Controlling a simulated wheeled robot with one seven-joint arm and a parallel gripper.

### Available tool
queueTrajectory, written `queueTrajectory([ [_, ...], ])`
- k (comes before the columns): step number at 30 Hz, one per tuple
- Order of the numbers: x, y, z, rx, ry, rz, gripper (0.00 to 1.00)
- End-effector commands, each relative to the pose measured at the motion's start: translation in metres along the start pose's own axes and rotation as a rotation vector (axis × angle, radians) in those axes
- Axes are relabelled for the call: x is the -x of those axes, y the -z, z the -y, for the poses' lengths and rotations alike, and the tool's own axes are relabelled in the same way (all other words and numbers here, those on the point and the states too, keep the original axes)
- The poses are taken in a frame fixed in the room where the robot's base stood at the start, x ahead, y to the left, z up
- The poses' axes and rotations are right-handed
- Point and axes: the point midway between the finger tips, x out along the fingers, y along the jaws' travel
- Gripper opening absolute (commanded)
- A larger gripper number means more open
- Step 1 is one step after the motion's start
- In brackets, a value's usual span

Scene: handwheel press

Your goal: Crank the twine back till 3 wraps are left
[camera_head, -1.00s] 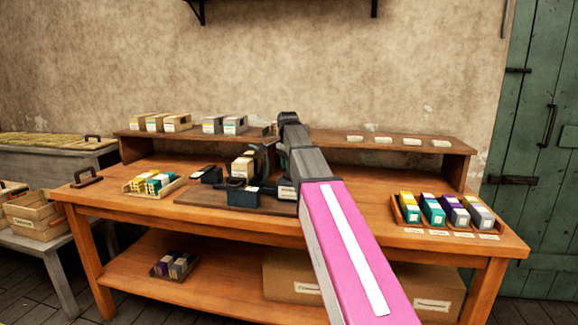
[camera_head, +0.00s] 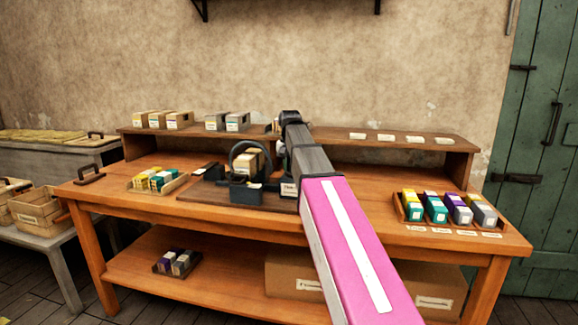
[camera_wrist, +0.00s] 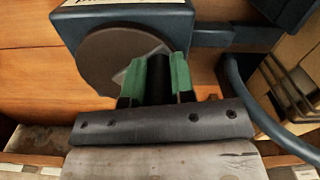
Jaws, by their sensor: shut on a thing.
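The winding press (camera_head: 248,196) stands on a dark board left of the table's middle. Its dark ring (camera_head: 233,158) stands upright around a pale block (camera_head: 252,161). In the wrist view a dark curved bar (camera_wrist: 243,92) passes beside a pale block with several dark lines across it (camera_wrist: 292,92); I cannot count wraps reliably. My gripper (camera_wrist: 157,72) has its green fingers shut on a black grip (camera_wrist: 158,82) in front of a brown disc (camera_wrist: 108,62) on a blue-grey housing (camera_wrist: 125,14). My arm hides the gripper in the head view.
A tray of coloured blocks (camera_head: 157,182) is on the left, another (camera_head: 450,210) on the right with labels before it. Several pale boxes (camera_head: 180,119) stand on the raised shelf (camera_head: 330,137). A green door (camera_head: 535,120) is at right. Table between press and right tray is mostly clear.

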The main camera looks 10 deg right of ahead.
Motion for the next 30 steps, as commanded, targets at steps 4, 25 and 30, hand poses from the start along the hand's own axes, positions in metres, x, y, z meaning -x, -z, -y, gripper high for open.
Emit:
queueTrajectory([
  [4,0.0,-0.007,-0.004,0.14,0.0,0.0,0.0],
  [25,0.0,-0.023,-0.025,0.748,0.0,-0.001,0.0],
  [30,0.0,-0.024,-0.029,0.838,0.0,-0.001,0.0],
])
